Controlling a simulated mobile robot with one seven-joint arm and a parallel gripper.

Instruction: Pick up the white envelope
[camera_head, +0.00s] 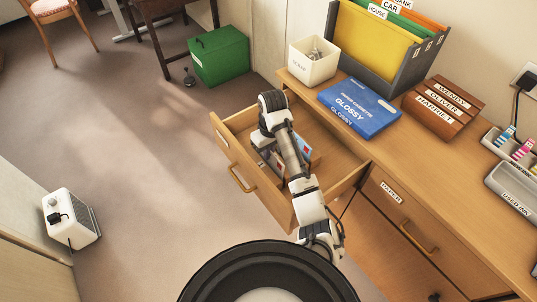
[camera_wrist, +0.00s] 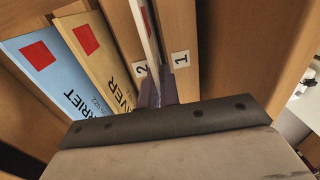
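In the wrist view, the white envelope (camera_wrist: 151,32) stands on edge, seen nearly edge-on, between wooden dividers numbered 2 and 1. My gripper (camera_wrist: 160,92) reaches into the open drawer (camera_head: 240,172). Its dark fingers are close together, one on each side of the envelope's near edge, and look shut on it. A yellow envelope (camera_wrist: 100,60) marked OLIVER and a light blue one (camera_wrist: 52,75) marked HARRIET, each with a red square, stand in slots to the left.
On the desk beside the drawer are a white scrap bin (camera_head: 313,64), a blue GLOSSY box (camera_head: 359,107), a file holder (camera_head: 395,45) and a wooden name block (camera_head: 442,107). A drawer marked PAPER (camera_head: 405,215) is closed.

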